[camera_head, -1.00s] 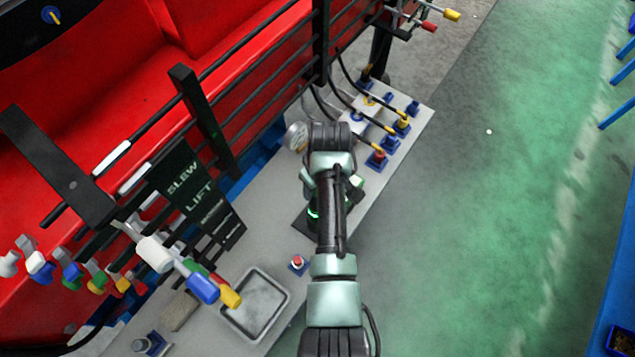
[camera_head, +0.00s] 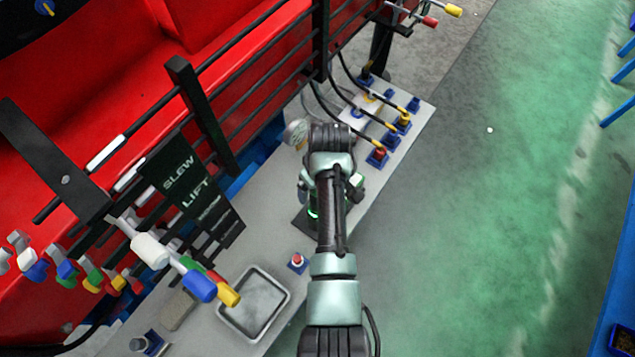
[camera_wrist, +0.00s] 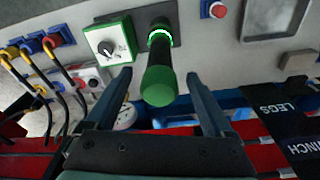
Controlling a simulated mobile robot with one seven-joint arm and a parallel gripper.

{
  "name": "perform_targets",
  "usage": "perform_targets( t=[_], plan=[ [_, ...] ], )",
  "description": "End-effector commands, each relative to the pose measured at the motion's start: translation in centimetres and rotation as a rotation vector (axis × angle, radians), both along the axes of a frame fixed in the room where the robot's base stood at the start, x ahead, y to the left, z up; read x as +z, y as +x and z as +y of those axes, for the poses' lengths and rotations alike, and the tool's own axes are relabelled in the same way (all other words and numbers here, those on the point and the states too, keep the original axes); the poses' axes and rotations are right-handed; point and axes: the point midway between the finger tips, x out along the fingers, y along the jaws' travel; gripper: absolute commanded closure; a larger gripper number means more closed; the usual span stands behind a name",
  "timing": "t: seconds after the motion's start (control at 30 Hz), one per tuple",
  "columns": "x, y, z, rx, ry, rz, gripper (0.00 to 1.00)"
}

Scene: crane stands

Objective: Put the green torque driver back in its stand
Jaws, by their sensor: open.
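The green torque driver (camera_wrist: 158,84) shows in the wrist view with its thick green handle end towards the camera. Below the handle are a lit green-white ring and a dark socket (camera_wrist: 163,14) on a black base plate, and the driver looks roughly upright there. How deep it sits is hidden. My gripper (camera_wrist: 159,75) is open, one finger on each side of the handle, with a visible gap on both sides. A green box with a white dial face (camera_wrist: 109,46) stands beside the driver. In the head view my arm hides the gripper and most of the driver.
A red push button (camera_head: 297,259) and a grey tray (camera_head: 283,321) lie on the grey bench near my arm. Plugs with black cables (camera_head: 377,154) stand at the bench's far end. Coloured crane levers (camera_head: 199,286) stick out at left. The green floor at right is clear.

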Motion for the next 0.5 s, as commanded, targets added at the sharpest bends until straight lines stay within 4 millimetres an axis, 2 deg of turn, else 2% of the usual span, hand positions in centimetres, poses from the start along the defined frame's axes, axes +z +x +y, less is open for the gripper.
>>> perform_targets(
  t=[0.23,0.5],
  plan=[
    [0.2,0.0,0.0,0.0,0.0,0.0,0.13],
    [2.2,-0.1,-0.1,0.0,0.0,-0.001,0.13]
  ],
)
